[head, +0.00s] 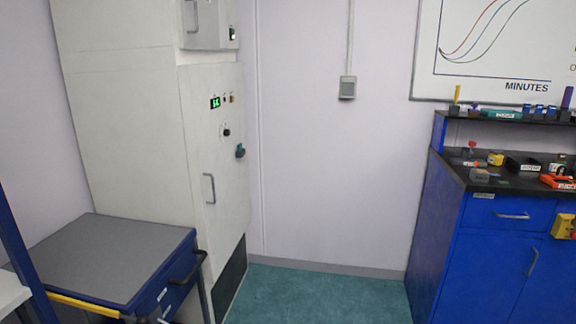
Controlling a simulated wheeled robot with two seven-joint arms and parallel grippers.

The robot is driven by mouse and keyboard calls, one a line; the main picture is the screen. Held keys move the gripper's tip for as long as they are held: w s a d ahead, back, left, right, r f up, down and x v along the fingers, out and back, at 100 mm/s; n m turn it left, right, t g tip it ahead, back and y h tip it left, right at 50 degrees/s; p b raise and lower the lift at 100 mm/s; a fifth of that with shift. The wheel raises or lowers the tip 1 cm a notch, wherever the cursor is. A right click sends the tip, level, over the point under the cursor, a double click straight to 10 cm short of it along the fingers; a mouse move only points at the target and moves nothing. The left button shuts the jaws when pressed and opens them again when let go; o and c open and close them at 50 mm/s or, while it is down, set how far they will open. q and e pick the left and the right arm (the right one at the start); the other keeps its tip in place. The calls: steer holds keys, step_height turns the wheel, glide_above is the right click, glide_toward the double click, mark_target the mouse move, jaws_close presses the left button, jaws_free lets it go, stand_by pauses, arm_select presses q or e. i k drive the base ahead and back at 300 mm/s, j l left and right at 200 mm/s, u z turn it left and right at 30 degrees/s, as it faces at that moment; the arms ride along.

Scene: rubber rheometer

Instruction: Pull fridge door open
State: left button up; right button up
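A tall off-white cabinet, which looks like the fridge (125,130), stands at the left against the back wall in the head view. Its narrow front faces right and carries a green lit display (215,103), a dark knob and a small blue-green part. A vertical metal door handle (209,188) sits on the lower door below the knob. The lower door looks shut. A separate upper door with its own handle (192,15) is cut off by the top edge. Neither of my grippers shows in the view.
A blue cart with a grey top (110,258) stands in front of the cabinet's side at lower left. A blue bench with a dark top (507,178) holds several small items at right. Green floor (318,294) between them is clear.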

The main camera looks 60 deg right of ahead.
mark_target(218, 173)
steer(key=z, duration=1.6)
steer(key=i, duration=0.3)
steer(key=l+u, duration=0.05)
